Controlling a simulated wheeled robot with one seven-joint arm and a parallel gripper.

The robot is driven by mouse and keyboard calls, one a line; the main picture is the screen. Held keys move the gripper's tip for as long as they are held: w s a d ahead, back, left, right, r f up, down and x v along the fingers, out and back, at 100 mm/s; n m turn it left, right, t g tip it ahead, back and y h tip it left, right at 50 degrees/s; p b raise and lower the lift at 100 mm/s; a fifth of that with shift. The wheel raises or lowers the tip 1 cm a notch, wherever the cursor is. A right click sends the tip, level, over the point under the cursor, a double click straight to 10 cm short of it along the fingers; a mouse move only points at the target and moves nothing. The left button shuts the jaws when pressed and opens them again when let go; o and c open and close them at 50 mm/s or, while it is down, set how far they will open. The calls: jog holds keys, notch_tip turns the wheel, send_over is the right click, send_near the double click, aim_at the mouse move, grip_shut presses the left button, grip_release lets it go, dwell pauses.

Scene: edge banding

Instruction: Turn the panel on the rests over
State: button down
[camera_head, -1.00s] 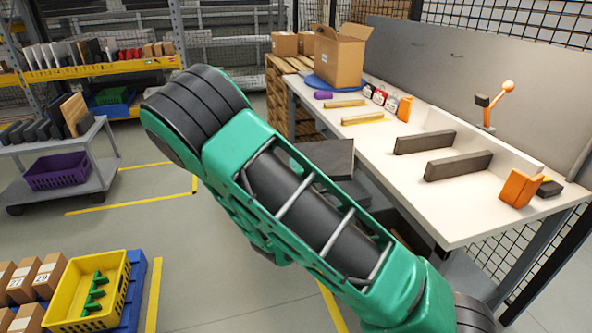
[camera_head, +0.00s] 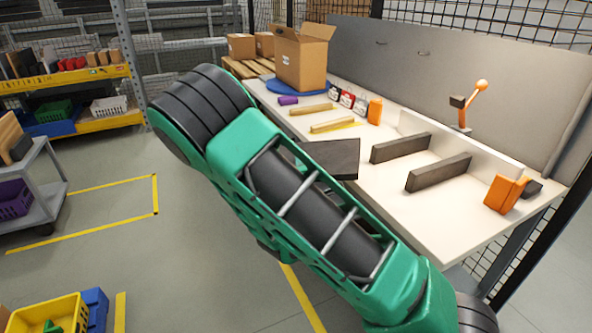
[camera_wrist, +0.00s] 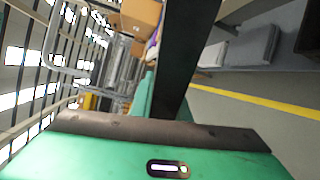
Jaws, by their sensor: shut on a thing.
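My arm hides the gripper in the head view. Two dark bar-shaped rests (camera_head: 400,147) and (camera_head: 438,173) stand parallel on the white bench (camera_head: 400,195), to the right of the panel. Nothing lies on them.
Orange blocks (camera_head: 505,193) and (camera_head: 374,111), an orange-handled clamp (camera_head: 474,102), yellowish strips (camera_head: 332,126) and a cardboard box (camera_head: 301,60) stand on the bench. A grey back panel (camera_head: 450,80) closes its far side. Floor on the left is open, with a trolley (camera_head: 38,200) and a yellow crate (camera_head: 45,318).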

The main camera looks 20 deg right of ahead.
aim_at(326, 154)
jog(key=shift+d+r, duration=0.1)
jog(key=shift+d, duration=0.05)
jog(key=d+r+m+h, duration=0.1)
jog(key=d, duration=0.2)
jog(key=d+r+m+h, duration=0.1)
jog(key=d, duration=0.2)
jog(key=w+d+r+g+h, duration=0.1)
jog(key=d, duration=0.1)
jog(key=shift+d+r+m, duration=0.25)
jog(key=shift+d+m, duration=0.15)
jog(key=d+r+m+h, duration=0.1)
jog(key=d, duration=0.2)
jog(key=d+r+m+g+h, duration=0.1)
jog(key=d, duration=0.3)
jog(key=s+d+r+m+g+h, duration=0.1)
jog(key=d+r+h, duration=0.1)
jog(key=d, duration=0.2)
jog(key=shift+m, duration=0.3)
jog(key=s+d+r+m+g+h, duration=0.2)
jog(key=s+d+r+m+g, duration=0.15)
jog(key=d, duration=0.55)
jog(key=s+d+r+m+g+h, duration=0.3)
jog(key=s+d, duration=0.1)
jog(key=d, duration=0.5)
jog(key=shift+n, duration=0.25)
jog(key=shift+w+a+f, duration=0.1)
jog(key=shift+f, duration=2.95)
jog(key=shift+w+f, duration=0.1)
jog(key=shift+f, duration=2.95)
